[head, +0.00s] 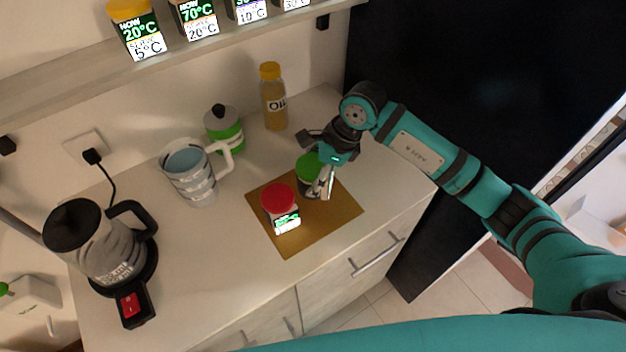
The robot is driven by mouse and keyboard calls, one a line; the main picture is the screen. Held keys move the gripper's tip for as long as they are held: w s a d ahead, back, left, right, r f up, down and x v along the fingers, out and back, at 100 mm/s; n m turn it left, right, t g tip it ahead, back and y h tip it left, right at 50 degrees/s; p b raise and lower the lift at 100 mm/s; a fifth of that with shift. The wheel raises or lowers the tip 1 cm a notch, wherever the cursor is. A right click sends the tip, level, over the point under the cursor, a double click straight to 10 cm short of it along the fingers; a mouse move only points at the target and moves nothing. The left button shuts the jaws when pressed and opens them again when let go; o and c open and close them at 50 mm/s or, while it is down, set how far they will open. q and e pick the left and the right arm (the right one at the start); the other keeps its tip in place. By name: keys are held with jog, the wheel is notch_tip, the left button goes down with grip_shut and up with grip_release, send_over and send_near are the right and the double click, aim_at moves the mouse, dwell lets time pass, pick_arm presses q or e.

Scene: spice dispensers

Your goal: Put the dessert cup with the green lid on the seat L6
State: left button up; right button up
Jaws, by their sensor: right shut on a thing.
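The dessert cup with the green lid (307,168) is near the back of the brown mat on the counter. My right gripper (325,178) reaches down from the right and is shut on this cup, partly covering its right side. I cannot tell whether the cup's base touches the mat or is slightly raised. I cannot make out any seat marked L6. My left gripper is not in view.
A red-lidded cup (279,200) stands close by on the brown mat (335,222). Behind are an oil bottle (273,100), a green jar (224,128) and a measuring jug (190,175). A kettle (98,240) stands left. Lit dispensers (137,30) line the shelf above.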

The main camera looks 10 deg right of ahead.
jog(key=shift+f+p, duration=0.4)
jog(key=shift+f, duration=1.45)
jog(key=shift+f, duration=0.1)
jog(key=o, duration=1.5)
